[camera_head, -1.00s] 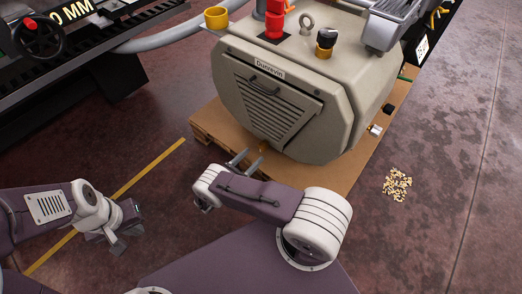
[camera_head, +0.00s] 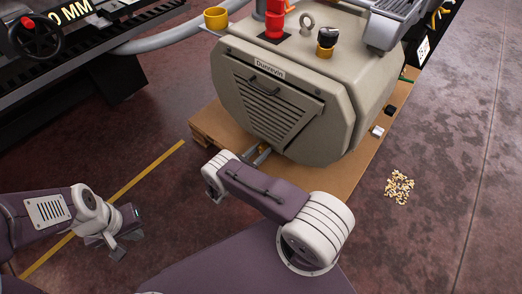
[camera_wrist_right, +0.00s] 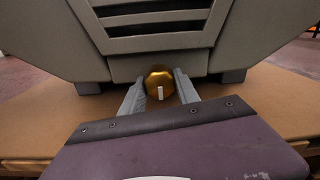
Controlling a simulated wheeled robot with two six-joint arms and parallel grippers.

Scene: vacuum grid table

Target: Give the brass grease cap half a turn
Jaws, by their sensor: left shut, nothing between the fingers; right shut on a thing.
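The brass grease cap (camera_wrist_right: 159,83) sits low on the front of the beige machine, below its louvred panel. In the right wrist view it is a round golden knob with a pale upright mark on its face. My right gripper (camera_wrist_right: 160,88) is shut on the cap, one finger on each side. In the head view the right gripper (camera_head: 260,152) reaches the machine's lower front, and only a bit of the cap shows there. My left gripper (camera_head: 118,245) is shut and empty, low at the left over the floor, away from the machine.
The beige machine (camera_head: 345,75) stands on a brown wooden pallet (camera_head: 340,183). A yellow floor line (camera_head: 150,172) runs at the left. A small heap of pale bits (camera_head: 399,187) lies on the floor at the right. A dark rail with a handwheel (camera_head: 37,36) is at the upper left.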

